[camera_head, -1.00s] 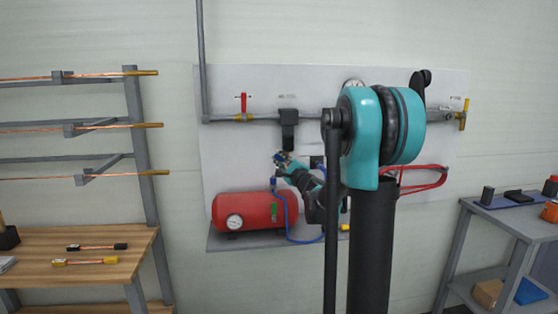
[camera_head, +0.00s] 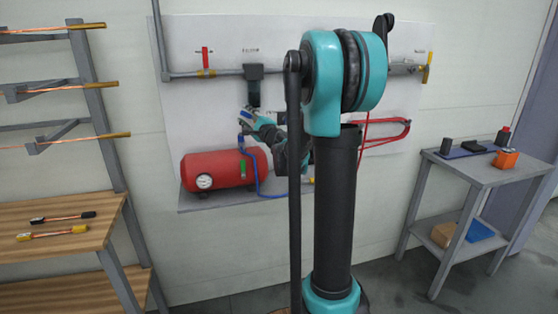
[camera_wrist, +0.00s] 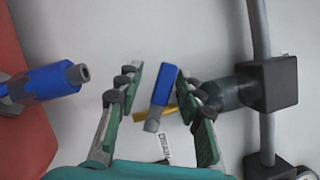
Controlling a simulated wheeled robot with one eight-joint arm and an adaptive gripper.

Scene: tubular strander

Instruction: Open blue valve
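The blue valve handle (camera_wrist: 163,86), a short blue lever with a grey end, shows in the wrist view with a yellow part behind it. My gripper (camera_wrist: 160,72) is open, with its green-padded fingers on either side of the handle. The handle looks nearer the right finger; I cannot tell whether they touch. In the head view my gripper (camera_head: 250,118) is at the wall panel, just above the red tank (camera_head: 218,168). Blue shows at its fingers, but the valve is too small to make out there.
A blue fitting (camera_wrist: 48,82) sits by the red tank, left of my fingers. A dark block (camera_wrist: 281,82) and grey pipe are at right. In the head view, a blue hose (camera_head: 258,178) hangs beside the tank. A wooden bench (camera_head: 75,215) and grey table (camera_head: 480,172) flank the panel.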

